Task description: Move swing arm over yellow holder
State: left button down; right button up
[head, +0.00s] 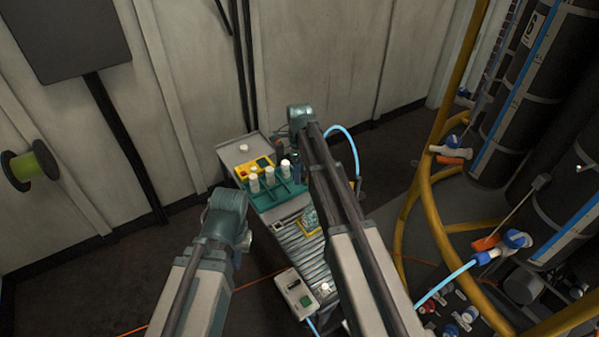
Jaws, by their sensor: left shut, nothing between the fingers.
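A small yellow frame (311,226), which looks like the yellow holder, sits on the ribbed grey part of the workstation, partly hidden by my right arm. I cannot make out the swing arm for sure. My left gripper (242,243) is at the workstation's left side, left of the yellow frame and apart from it. It is small and dark here, shut and empty. My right arm reaches over the workstation to its back right. My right gripper (296,158) is mostly hidden behind its own wrist near the teal rack, and its fingers cannot be made out.
The teal rack (276,191) holds several white-capped bottles, with a yellow box (254,168) behind it. A grey control box (296,293) with a green button stands in front. A blue hose (346,133) loops at right. Yellow pipes (428,190) and dark tanks (533,95) crowd the right side.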

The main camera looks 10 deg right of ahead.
jog(key=shift+r, duration=0.1)
notch_tip(320, 180, up, 14)
jog(key=p, duration=1.3)
jog(key=shift+f+p, duration=0.2)
jog(key=shift+p, duration=0.2)
jog(key=s+a+f+n+b, duration=0.2)
jog(key=s+a+n, duration=0.1)
jog(key=s+n, duration=0.6)
jog(key=s+a+f+n+b, duration=0.2)
jog(key=s+a+n, duration=0.2)
jog(key=s+n, duration=0.5)
jog(key=s+a+f+n+h+b, duration=0.1)
jog(key=s+a+f+n+b, duration=0.2)
jog(key=s+n, duration=0.6)
jog(key=shift+s+a, duration=0.55)
jog(key=shift+a, duration=0.05)
jog(key=shift+d, duration=0.1)
